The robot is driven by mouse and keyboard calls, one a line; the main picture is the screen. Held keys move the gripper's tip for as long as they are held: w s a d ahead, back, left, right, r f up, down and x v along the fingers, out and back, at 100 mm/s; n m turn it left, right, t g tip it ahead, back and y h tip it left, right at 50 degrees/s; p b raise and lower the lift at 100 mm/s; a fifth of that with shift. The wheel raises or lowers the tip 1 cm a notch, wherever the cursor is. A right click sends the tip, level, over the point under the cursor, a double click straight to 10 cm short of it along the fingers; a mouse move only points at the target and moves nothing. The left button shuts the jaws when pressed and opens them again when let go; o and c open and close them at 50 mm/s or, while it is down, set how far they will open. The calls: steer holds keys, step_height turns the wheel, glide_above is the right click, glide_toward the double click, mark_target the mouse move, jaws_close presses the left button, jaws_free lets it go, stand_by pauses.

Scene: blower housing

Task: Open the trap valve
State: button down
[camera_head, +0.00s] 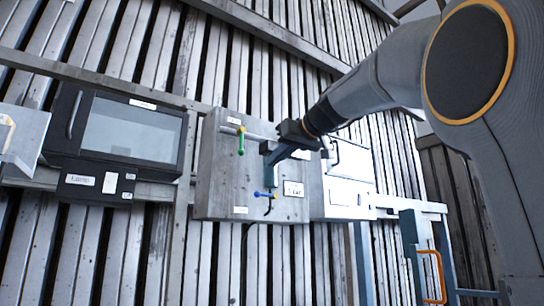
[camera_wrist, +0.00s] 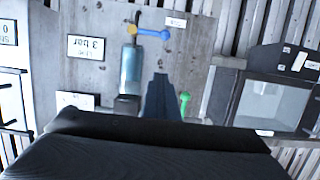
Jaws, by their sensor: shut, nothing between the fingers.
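A grey metal panel (camera_head: 218,180) on the slatted wall carries two handled valves. The blue valve handle (camera_head: 262,194) lies roughly sideways low on the panel; in the upside-down wrist view it shows near the top (camera_wrist: 152,33), with an orange piece beside it. A blue-teal cylinder (camera_wrist: 130,70) stands in line with that orange piece. The green valve handle (camera_head: 241,140) hangs roughly vertical higher up, and shows in the wrist view (camera_wrist: 185,102). I cannot tell from labels which is the trap valve. My gripper (camera_head: 270,160) is shut and empty in front of the panel, above the blue handle.
A dark-framed cabinet with a window (camera_head: 130,130) is on the left. A white box (camera_head: 347,185) adjoins the panel on the right. A small label reading about 3 bar (camera_head: 293,188) sits beside the blue valve. An orange handle (camera_head: 432,275) is at lower right.

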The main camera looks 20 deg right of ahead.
mark_target(264, 181)
steer(key=w+a+f+p, duration=0.2)
steer(key=w+f, duration=0.3)
steer(key=w, duration=0.1)
steer(key=shift+f+p, duration=0.3)
steer(key=shift+p, duration=0.1)
steer(key=shift+w, duration=0.1)
